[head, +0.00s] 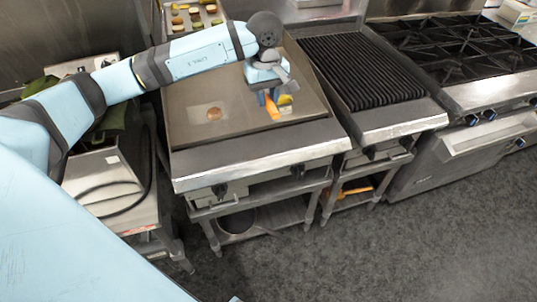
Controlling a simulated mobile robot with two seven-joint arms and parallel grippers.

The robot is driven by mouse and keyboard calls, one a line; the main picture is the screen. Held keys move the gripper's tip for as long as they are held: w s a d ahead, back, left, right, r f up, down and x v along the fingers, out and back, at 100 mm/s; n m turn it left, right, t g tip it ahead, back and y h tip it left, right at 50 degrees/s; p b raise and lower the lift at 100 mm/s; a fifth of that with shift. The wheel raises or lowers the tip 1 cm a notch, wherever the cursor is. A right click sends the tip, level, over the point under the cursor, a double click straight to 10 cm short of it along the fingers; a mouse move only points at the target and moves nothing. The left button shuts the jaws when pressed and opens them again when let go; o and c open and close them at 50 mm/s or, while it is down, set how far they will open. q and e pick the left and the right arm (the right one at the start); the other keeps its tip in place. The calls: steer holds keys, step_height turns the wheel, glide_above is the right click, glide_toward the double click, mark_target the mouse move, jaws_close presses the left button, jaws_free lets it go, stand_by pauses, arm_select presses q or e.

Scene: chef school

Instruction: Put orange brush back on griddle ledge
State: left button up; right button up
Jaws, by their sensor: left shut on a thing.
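My left gripper (266,92) is over the right part of the flat griddle (192,112), pointing down. It is shut on a small orange thing, which looks like the orange brush (272,107). The brush hangs just above or touches the griddle surface; I cannot tell which. The gripper hides its upper part. The griddle's steel front ledge (250,157) is bare and lies nearer to me than the brush. My right gripper is not in view.
A ribbed grill (362,72) and a burner stove (462,48) stand to the right. A tray of food (192,17) is behind. The floor in front is clear.

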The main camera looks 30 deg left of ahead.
arm_select(q)
steer(key=shift+s+a+f, duration=0.2)
steer(key=shift+f, duration=0.1)
steer(key=shift+s+f+m, duration=0.1)
steer(key=shift+f+m, duration=0.2)
steer(key=shift+f, duration=0.05)
steer(key=p, duration=0.2)
glide_above(265, 158)
step_height(265, 158, down, 14)
steer(key=shift+r, duration=0.1)
step_height(265, 158, down, 2)
step_height(265, 158, down, 3)
steer(key=shift+f+p, duration=0.2)
steer(key=shift+p, duration=0.35)
steer(key=shift+f, duration=0.1)
steer(key=shift+f, duration=0.1)
steer(key=o, duration=0.9)
